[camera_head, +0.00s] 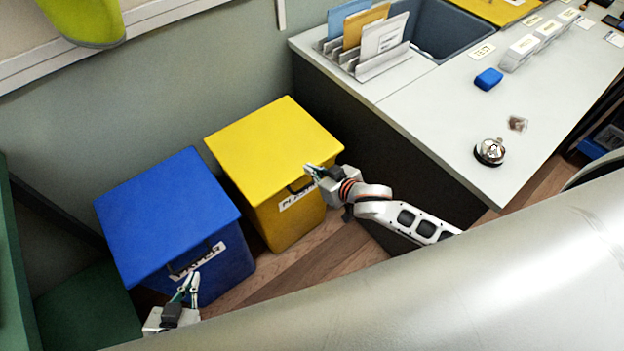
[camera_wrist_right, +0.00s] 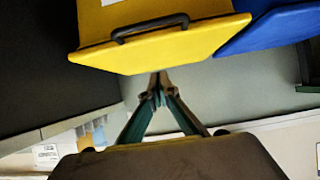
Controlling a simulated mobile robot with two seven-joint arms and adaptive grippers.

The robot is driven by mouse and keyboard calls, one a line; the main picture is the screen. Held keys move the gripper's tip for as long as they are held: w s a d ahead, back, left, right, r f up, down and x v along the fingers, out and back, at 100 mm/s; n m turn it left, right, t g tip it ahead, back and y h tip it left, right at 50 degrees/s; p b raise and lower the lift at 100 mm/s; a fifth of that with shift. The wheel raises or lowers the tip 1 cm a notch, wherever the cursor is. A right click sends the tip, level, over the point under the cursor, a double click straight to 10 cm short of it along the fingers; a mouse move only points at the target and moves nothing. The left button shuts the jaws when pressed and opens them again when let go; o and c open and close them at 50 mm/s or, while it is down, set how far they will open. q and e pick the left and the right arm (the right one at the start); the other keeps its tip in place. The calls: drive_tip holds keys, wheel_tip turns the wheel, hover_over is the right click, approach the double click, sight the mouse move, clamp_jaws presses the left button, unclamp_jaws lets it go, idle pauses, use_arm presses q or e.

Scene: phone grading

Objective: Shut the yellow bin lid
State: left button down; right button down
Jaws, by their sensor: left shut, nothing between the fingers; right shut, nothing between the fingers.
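The yellow bin (camera_head: 286,220) stands on the floor between the blue bin and the counter. Its yellow lid (camera_head: 268,138) lies flat over the top and looks down on the bin; no gap shows. A dark handle (camera_wrist_right: 150,27) is at the lid's front, also partly visible in the head view (camera_head: 300,186). My right gripper (camera_head: 309,168) is shut and empty, near the lid's front right part. In the right wrist view its fingertips (camera_wrist_right: 159,76) are close to the lid's edge; I cannot tell whether they touch. My left gripper (camera_head: 193,277) is shut and empty, before the blue bin.
The blue bin (camera_head: 170,215) with its lid down stands left of the yellow one. The grey-white counter (camera_head: 450,110) is to the right, carrying a bell (camera_head: 489,152), a blue block (camera_head: 488,79) and a file rack (camera_head: 384,62). The wall (camera_head: 190,85) is behind.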

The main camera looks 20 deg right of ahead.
sight(310, 185)
use_arm(q)
drive_tip(key=shift+s+f+b, duration=0.1)
drive_tip(key=shift+f+b, duration=0.45)
drive_tip(key=shift+f, duration=0.2)
use_arm(e)
drive_tip(key=shift+s+f, duration=0.1)
drive_tip(key=shift+f, duration=2.1)
